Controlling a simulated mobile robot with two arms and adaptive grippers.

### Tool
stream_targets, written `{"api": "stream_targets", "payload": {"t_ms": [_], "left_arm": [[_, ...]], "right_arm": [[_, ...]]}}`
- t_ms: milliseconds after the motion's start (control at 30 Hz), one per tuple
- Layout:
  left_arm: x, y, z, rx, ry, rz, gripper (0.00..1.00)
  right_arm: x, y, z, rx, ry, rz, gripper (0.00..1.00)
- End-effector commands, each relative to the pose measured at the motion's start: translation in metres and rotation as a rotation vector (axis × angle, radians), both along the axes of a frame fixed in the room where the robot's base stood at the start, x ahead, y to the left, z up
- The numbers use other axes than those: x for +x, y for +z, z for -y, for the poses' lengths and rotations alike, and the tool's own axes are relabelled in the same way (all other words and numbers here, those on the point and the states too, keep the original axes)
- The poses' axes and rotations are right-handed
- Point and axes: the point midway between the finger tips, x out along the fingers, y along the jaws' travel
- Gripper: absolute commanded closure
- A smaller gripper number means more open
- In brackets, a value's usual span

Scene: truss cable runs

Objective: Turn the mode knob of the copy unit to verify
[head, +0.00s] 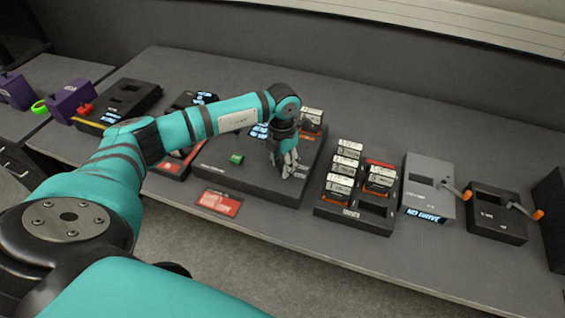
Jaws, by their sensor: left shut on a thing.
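The copy unit (222,176) is a dark flat box in the middle of the table, with a green button (236,158) on its top and lit blue displays (260,131) partly behind my arm. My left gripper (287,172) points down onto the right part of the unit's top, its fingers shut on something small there. The fingers hide the mode knob, so its setting cannot be read. A cartridge (311,120) stands at the unit's back right. My right gripper is out of view.
Right of the unit, a black rack (352,222) holds several white-labelled cartridges. Further right are a grey box (428,185) and a black box (495,212), each with an orange-tipped lever. A red label card (220,202) lies in front. More devices stand at left.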

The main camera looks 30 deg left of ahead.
Motion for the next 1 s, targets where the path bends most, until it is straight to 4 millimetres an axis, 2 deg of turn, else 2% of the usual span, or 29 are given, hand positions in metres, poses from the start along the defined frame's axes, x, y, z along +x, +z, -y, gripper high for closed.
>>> {"api": "stream_targets", "payload": {"t_ms": [367, 1000], "left_arm": [[0.0003, -0.0002, 0.0002, -0.001, 0.100, 0.001, 0.99], [0.0003, 0.0003, 0.0002, -0.001, 0.603, 0.001, 0.99]], "right_arm": [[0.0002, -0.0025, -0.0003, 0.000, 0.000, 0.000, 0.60], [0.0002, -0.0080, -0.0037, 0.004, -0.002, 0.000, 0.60]]}}
